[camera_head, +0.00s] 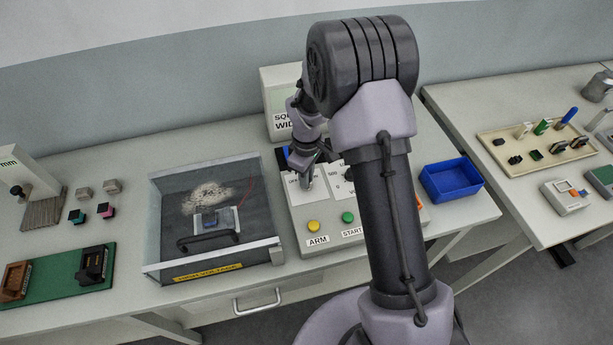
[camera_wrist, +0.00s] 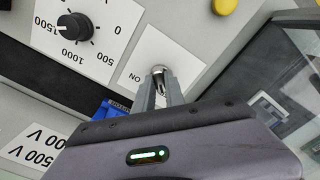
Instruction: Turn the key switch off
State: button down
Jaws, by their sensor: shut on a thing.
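The key switch (camera_wrist: 158,70) is a small round metal switch on a white label plate of the grey control panel (camera_head: 297,228). In the wrist view it sits between my fingertips, with an upside-down "ON" printed beside it. My gripper (camera_wrist: 160,84) is shut on the key switch, and its fingers cover most of the key, so its exact angle is hard to read. In the head view my gripper (camera_head: 306,182) points down onto the panel's left label plate, where part of "OFF" shows. The switch itself is hidden there.
A yellow ARM button (camera_head: 313,227) and a green START button (camera_head: 348,217) sit in front of my gripper. A black dial (camera_wrist: 75,27) is beside it. A clear-walled high-voltage box (camera_head: 165,255) stands left, a blue tray (camera_head: 452,192) right.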

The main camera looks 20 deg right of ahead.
jog(key=c, duration=1.4)
grip_release()
notch_tip(320, 180, up, 18)
jog(key=p, duration=0.4)
jog(key=shift+f, duration=0.25)
